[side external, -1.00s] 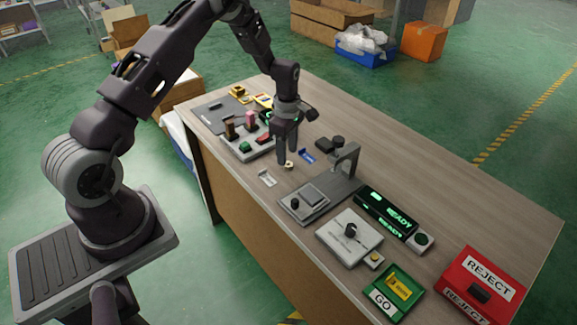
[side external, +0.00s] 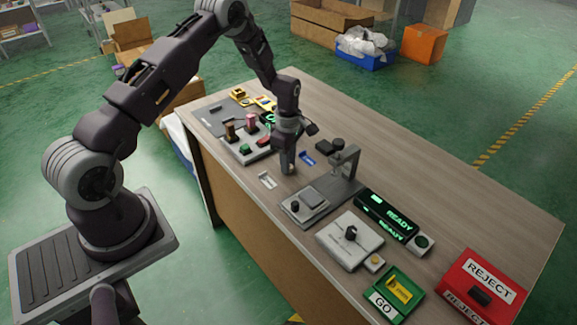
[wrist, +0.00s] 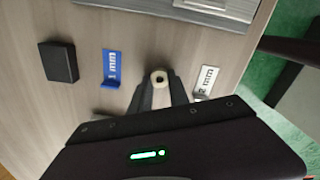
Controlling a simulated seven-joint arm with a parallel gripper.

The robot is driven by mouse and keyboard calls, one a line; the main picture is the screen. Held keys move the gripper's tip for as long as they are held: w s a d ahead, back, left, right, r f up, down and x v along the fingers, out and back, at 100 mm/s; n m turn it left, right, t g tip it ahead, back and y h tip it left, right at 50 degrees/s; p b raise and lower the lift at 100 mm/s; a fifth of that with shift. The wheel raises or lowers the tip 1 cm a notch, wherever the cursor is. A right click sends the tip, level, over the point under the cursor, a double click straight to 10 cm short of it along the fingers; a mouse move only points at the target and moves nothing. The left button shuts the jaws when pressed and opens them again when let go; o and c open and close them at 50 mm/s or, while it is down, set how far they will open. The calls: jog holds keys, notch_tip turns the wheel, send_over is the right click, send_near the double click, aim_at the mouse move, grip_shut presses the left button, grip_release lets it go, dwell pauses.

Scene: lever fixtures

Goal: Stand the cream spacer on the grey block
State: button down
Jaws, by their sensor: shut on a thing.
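The cream spacer (wrist: 160,77) is a small ring-ended piece with a dark hole, seen between my fingertips in the wrist view. My gripper (wrist: 161,88) is shut on it, low at the tabletop. In the side external view my gripper (side external: 287,168) hides the spacer. I cannot tell whether the spacer still touches the table. The grey block (side external: 315,198) looks like the low square piece on the grey fixture base (side external: 330,192), right of and nearer than my gripper. The fixture's edge shows at the top of the wrist view (wrist: 190,8).
A blue label stand (wrist: 112,68) and a white one marked 2 mm (wrist: 206,82) flank my gripper. A black box (wrist: 59,61) lies beyond the blue one. The fixture's upright arm (side external: 346,165) rises behind the block. A tray of pegs (side external: 245,143) stands left.

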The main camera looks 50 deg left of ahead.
notch_tip(320, 180, up, 9)
jog(key=s+d, duration=0.1)
jog(key=d, duration=0.6)
jog(key=s+d+r, duration=0.1)
jog(key=s+d, duration=0.1)
jog(key=d, duration=0.4)
jog(key=shift+s+d+r, duration=0.25)
jog(key=shift+d, duration=0.1)
jog(key=shift+f, duration=0.1)
jog(key=shift+f, duration=1.4)
jog(key=shift+f, duration=0.1)
jog(key=shift+f, duration=0.65)
jog(key=shift+f, duration=0.15)
jog(key=shift+f, duration=0.6)
